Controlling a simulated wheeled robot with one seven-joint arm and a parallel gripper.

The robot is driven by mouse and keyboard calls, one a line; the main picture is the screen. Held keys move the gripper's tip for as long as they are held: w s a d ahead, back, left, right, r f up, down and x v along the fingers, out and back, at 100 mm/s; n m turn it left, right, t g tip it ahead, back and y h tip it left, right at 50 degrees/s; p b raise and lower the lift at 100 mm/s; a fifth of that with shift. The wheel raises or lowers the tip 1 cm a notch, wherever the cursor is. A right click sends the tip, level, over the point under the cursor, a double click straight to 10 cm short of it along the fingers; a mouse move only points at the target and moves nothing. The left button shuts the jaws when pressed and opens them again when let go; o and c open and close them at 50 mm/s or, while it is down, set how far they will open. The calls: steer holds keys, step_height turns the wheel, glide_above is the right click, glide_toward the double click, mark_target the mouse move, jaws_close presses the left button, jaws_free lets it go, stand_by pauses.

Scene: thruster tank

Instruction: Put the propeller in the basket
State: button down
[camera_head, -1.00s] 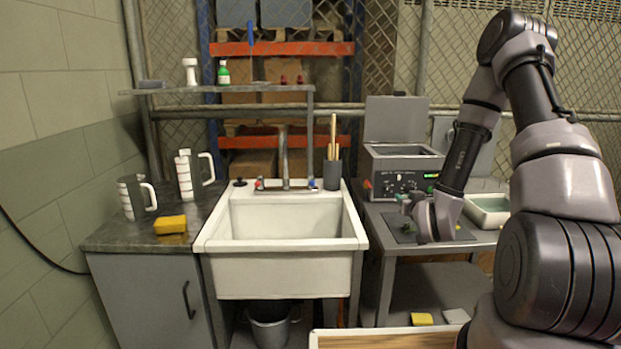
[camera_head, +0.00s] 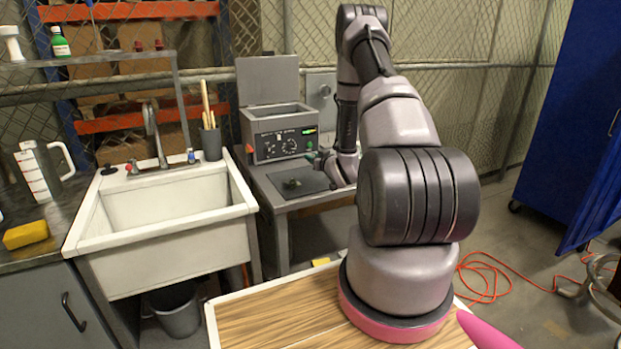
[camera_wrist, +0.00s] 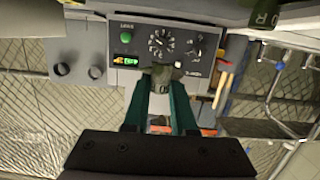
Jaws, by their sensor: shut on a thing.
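My gripper (camera_head: 322,158) is above the side table, in front of the right part of the grey cleaner (camera_head: 282,146). In the wrist view its two green fingers (camera_wrist: 162,84) are shut on a small dark grey-green piece, probably the propeller (camera_wrist: 163,72). Its shape is mostly hidden between the fingertips. The cleaner's control panel (camera_wrist: 158,47) lies beyond the fingers, with its lettering upside down. In the head view the cleaner's lid is raised and its tank opening (camera_head: 280,117) shows. I cannot make out a basket in either current view.
A blue cabinet (camera_head: 575,125) and orange cable (camera_head: 480,275) are right.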

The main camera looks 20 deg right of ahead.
mark_target(312, 182)
step_height(312, 182, down, 7)
steer(key=shift+f, duration=0.2)
steer(key=shift+f, duration=0.15)
steer(key=c, duration=0.7)
jaws_free()
steer(key=shift+c, duration=0.2)
